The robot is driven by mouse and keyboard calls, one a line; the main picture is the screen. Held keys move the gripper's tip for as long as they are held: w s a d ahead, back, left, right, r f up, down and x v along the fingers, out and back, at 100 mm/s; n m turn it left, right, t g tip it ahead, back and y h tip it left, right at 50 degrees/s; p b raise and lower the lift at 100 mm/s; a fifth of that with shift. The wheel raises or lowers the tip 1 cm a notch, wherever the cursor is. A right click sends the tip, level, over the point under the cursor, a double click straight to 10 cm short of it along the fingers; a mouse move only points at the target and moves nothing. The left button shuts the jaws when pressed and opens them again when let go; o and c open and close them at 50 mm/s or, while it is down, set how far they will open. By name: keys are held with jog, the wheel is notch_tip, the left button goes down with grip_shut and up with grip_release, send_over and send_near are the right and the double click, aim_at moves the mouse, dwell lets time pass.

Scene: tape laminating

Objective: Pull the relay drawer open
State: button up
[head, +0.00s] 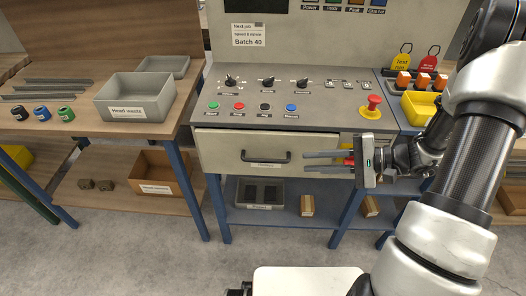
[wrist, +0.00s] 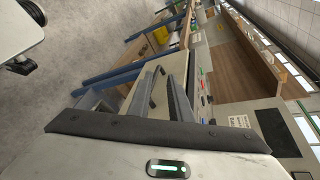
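The relay drawer (head: 222,150) is a cream-coloured front under the sloped control console, and it looks shut. Its dark bar handle (head: 266,160) sits across the middle of the front, above a small label. My gripper (head: 306,162) is to the right of the handle in the head view, its two grey fingers pointing left towards it. The fingers are apart with nothing between them, and they do not touch the handle. In the wrist view the fingers (wrist: 162,80) reach towards the drawer front, with the dark handle (wrist: 156,86) beyond them, partly covered.
The console (head: 330,115) above carries knobs, coloured buttons and a red emergency stop (head: 371,106). Blue table legs (head: 348,212) and a lower shelf (head: 282,216) with a grey tray lie below. A head waste bin (head: 135,98) stands on the left bench. The floor in front is clear.

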jog(key=m+t, duration=0.2)
send_near(268, 161)
jog(key=shift+y, duration=0.3)
jog(key=b+x, duration=0.1)
jog(key=x, duration=0.5)
jog(key=b+x, duration=0.1)
jog(key=x, duration=0.5)
jog(key=shift+f, duration=0.2)
grip_shut()
